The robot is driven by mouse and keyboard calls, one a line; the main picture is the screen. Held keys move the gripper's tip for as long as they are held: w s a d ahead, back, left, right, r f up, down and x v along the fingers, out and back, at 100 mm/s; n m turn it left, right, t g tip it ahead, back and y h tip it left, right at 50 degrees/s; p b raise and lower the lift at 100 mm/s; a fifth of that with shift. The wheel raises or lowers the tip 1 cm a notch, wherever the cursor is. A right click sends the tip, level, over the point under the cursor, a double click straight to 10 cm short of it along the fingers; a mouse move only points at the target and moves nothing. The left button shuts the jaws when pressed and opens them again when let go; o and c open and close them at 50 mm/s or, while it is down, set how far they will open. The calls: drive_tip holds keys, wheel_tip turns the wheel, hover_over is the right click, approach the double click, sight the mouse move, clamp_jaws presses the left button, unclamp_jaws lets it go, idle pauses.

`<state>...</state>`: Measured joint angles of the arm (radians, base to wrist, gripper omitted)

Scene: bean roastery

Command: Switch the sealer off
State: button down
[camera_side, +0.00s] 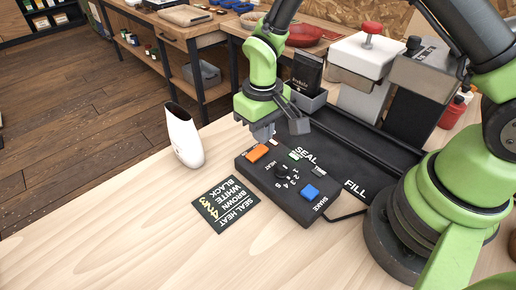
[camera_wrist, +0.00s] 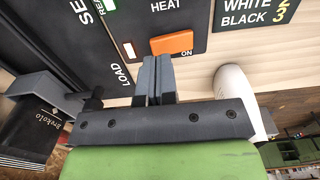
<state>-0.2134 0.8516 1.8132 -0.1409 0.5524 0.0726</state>
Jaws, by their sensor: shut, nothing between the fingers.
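The sealer's black control box (camera_side: 262,177) lies on the bench in front of a dark tray marked SEAL and FILL. At its far left corner is an orange rocker switch (camera_side: 257,153); it also shows in the wrist view (camera_wrist: 172,43), with ON printed beside it. I cannot tell its rocker position for sure. A green lamp (camera_side: 297,154) glows on the box. My gripper (camera_side: 264,138) is shut and empty, just above the box by the switch. In the wrist view its fingertips (camera_wrist: 153,62) sit close to the switch's near edge; whether they touch is unclear.
A black heat dial (camera_side: 281,171) and a blue shake button (camera_side: 309,192) are on the same box. A white scoop-like vessel (camera_side: 184,137) stands left of it. A seal heat card (camera_side: 225,203) lies in front. The bench's front left is clear.

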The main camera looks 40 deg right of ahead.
drive_tip(key=shift+f, duration=1.3)
idle(0.4)
drive_tip(key=shift+r, duration=3.55)
drive_tip(key=shift+r, duration=0.25)
wheel_tip(320, 180, up, 7)
drive_tip(key=m+t, duration=0.1)
hover_over(262, 148)
drive_tip(key=s+d, duration=0.1)
drive_tip(key=s, duration=0.1)
wheel_tip(262, 148, up, 6)
drive_tip(key=s+d+m+t+y, duration=0.1)
drive_tip(key=s+d+t, duration=0.1)
drive_tip(key=s, duration=0.1)
drive_tip(key=s+d+r+m+t+y, duration=0.1)
drive_tip(key=s+r+t, duration=0.3)
drive_tip(key=s, duration=0.8)
drive_tip(key=shift+s+r+m, duration=0.15)
drive_tip(key=shift+r+m, duration=0.35)
drive_tip(key=shift+r, duration=0.7)
drive_tip(key=shift+d, duration=0.1)
